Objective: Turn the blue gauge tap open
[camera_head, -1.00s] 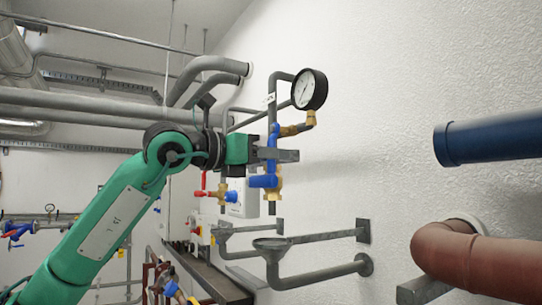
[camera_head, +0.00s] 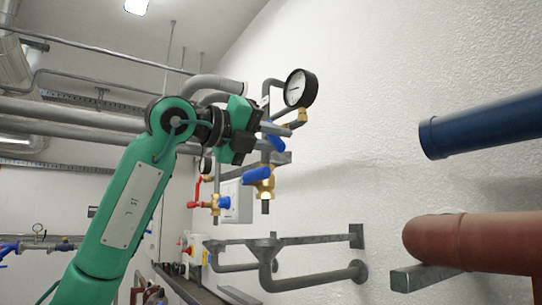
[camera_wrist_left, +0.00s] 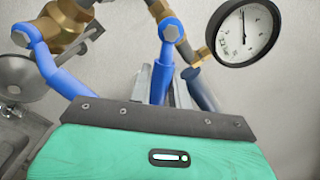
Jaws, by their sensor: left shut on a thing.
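The blue gauge tap (camera_head: 275,130) is below the round white-faced, black-rimmed gauge (camera_head: 300,88). Its blue lever (camera_wrist_left: 162,62) runs down between my left fingers in the left wrist view, where the gauge (camera_wrist_left: 243,34) is at the upper right. My left gripper (camera_head: 281,129) is shut on this lever, coming from the left and tilted. The gripper hides part of the lever. A second blue lever (camera_head: 257,174) on a brass valve sits below, apart from the gripper; it also shows at the left of the wrist view (camera_wrist_left: 48,58). My right gripper is not in view.
A blue pipe (camera_head: 480,125) and a red-brown pipe (camera_head: 470,242) stick out at the right. Grey pipes with a funnel (camera_head: 265,244) stand below the valves. A red-handled valve with a blue part (camera_head: 222,203) is lower left. The wall to the right of the gauge is bare.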

